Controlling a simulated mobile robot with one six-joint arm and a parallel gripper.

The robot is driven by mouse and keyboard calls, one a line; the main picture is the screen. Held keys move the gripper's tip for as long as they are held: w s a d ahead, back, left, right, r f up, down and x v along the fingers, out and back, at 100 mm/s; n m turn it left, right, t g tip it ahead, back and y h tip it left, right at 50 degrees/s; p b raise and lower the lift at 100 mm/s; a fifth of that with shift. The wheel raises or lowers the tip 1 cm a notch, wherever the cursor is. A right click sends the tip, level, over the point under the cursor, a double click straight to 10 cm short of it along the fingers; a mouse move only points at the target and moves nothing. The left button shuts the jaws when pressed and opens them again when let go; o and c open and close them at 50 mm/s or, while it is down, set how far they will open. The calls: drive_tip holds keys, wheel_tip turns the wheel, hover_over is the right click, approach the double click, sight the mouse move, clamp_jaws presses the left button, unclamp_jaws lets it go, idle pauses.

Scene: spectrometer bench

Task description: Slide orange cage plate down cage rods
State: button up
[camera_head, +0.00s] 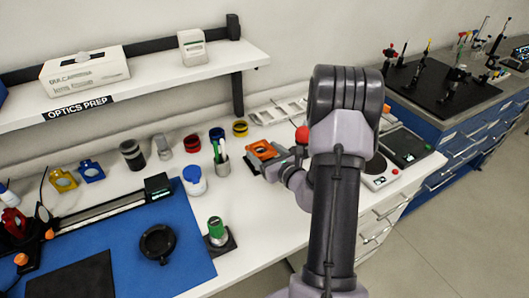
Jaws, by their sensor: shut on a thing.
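An orange cage plate (263,149), a squarish frame, is at the fingertips of my gripper (268,164) above the right part of the white bench. My gripper appears shut on it; the fingers are small and partly dark, so the exact grip is hard to see. I cannot clearly make out the cage rods; my arm covers much of the bench to the right of the plate.
Yellow (62,180) and blue (90,171) mounts stand farther left. A scale-like device (378,174) is right of my arm.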

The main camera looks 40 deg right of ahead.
drive_tip(key=shift+f, duration=0.1)
drive_tip(key=shift+f+b, duration=1)
drive_tip(key=shift+f, duration=0.05)
drive_tip(key=shift+f, duration=0.1)
drive_tip(key=o, duration=1.7)
